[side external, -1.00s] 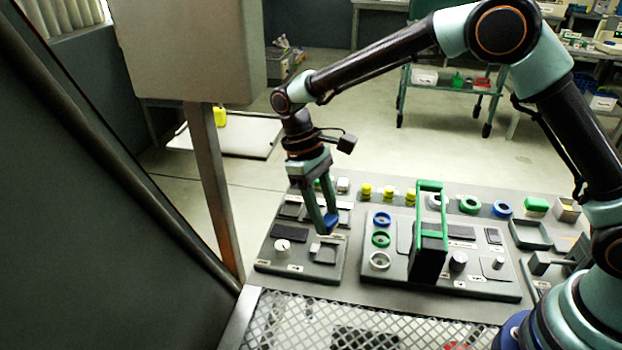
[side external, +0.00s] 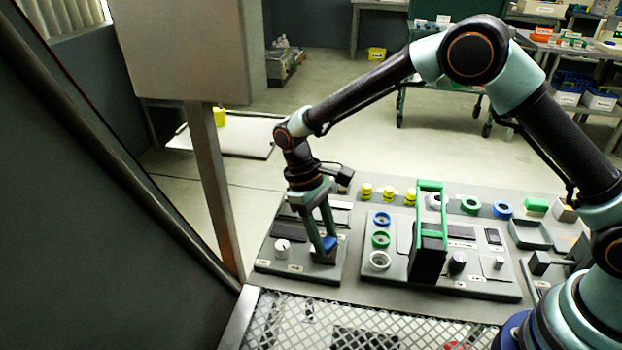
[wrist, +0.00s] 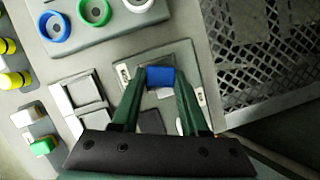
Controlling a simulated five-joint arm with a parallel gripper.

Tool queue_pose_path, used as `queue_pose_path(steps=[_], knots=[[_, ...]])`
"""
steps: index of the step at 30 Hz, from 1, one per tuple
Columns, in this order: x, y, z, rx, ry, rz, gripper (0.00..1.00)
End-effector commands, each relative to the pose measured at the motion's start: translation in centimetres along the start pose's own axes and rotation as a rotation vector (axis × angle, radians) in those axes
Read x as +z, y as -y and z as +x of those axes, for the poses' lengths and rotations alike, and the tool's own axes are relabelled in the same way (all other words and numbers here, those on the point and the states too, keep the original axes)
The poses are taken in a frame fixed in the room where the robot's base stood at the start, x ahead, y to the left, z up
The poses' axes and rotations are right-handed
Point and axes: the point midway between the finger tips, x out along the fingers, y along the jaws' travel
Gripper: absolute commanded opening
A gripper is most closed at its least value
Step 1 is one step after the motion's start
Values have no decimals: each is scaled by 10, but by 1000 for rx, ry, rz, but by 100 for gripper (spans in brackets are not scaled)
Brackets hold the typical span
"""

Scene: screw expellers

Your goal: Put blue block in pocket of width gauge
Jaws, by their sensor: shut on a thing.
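The blue block (side external: 329,243) is between the two fingertips of my gripper (side external: 324,250), which is shut on it. In the wrist view the blue block (wrist: 160,76) shows between the fingers of my gripper (wrist: 160,84). The block is low over the square pocket of the width gauge (side external: 341,254) on the left panel. The gauge's grey surface also shows around the block in the wrist view (wrist: 184,52). My fingers and the block hide much of the pocket. I cannot tell whether the block touches its floor.
A white knob (side external: 282,248) stands left of my gripper on the same panel. To the right are blue, green and white rings (side external: 380,240) and a tall green-handled black block (side external: 429,255). Yellow pieces (side external: 388,193) line the back. A metal grating (side external: 300,318) lies in front.

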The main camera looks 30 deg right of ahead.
Motion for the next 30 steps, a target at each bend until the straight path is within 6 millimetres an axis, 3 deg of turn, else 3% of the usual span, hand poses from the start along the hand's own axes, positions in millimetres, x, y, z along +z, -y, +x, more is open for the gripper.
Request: queue_pose_path(steps=[13,14,16,26,30], knots=[[-1,0,4,0,1,0,0],[-1,0,4,0,1,0,51],[-1,0,4,0,1,0,78],[-1,0,2,0,0,0,79],[-2,0,-9,0,-4,0,79]])
